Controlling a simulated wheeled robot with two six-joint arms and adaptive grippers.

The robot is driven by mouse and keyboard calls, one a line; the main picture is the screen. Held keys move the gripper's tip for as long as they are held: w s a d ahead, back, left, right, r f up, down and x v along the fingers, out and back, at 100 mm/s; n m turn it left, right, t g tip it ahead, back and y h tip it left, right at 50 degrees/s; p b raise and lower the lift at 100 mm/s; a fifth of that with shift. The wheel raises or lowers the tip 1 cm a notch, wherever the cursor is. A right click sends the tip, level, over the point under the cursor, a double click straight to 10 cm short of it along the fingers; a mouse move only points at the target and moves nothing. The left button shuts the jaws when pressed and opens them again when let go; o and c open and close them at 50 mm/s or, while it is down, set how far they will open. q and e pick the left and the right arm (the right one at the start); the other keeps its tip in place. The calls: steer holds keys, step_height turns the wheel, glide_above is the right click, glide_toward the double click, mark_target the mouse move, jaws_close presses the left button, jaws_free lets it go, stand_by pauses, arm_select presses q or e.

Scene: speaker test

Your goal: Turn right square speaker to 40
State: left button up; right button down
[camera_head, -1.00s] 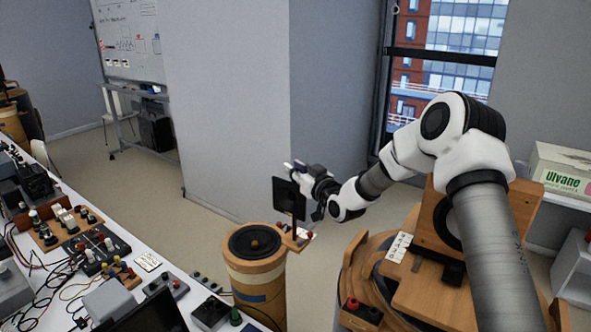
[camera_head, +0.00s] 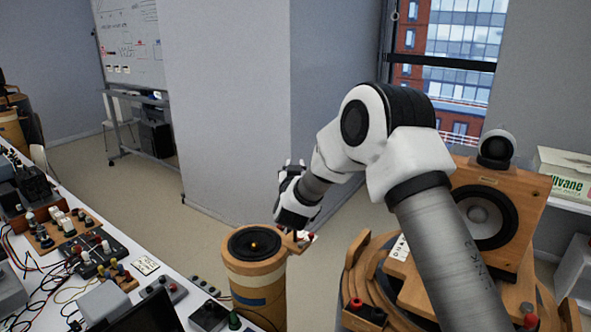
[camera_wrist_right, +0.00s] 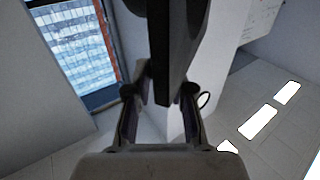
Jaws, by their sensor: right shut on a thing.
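The right square speaker (camera_head: 533,205) is a wooden box with a dark round cone and a white-and-black ball-shaped unit (camera_head: 496,147) on top. It stands on a round wooden base (camera_head: 352,287) at the right, and my right arm covers its left part. My right gripper (camera_head: 291,168) is far to its left, above a round speaker, apart from the square one. In the right wrist view a dark flat panel (camera_wrist_right: 172,45) sits between the gripper's fingers (camera_wrist_right: 160,105), which are shut on it. A white label (camera_head: 400,248) lies on the base; its marking is too small to read surely. My left gripper is out of view.
A wooden drum-shaped speaker (camera_head: 254,272) stands left of centre. A white bench (camera_head: 145,266) with several devices and cables runs along the left. A whiteboard (camera_head: 130,40) is at the back left. A shelf with a white box (camera_head: 565,172) is at the right.

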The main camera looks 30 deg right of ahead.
steer(key=shift+m+g+h, duration=0.6)
steer(key=shift+h, duration=0.2)
steer(key=c, duration=1.2)
jaws_free()
steer(key=shift+o, duration=1)
steer(key=shift+w+d+f, duration=0.15)
steer(key=shift+w+f, duration=0.05)
steer(key=shift+w, duration=0.05)
steer(key=shift+w+d+f, duration=0.15)
steer(key=shift+w+f, duration=0.05)
steer(key=shift+s+a+r, duration=0.15)
steer(key=shift+s+a, duration=0.15)
steer(key=shift+s, duration=0.05)
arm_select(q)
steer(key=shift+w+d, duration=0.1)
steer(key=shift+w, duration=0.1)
arm_select(e)
steer(key=v, duration=1.1)
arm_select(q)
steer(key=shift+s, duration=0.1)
arm_select(e)
steer(key=shift+s+a, duration=0.1)
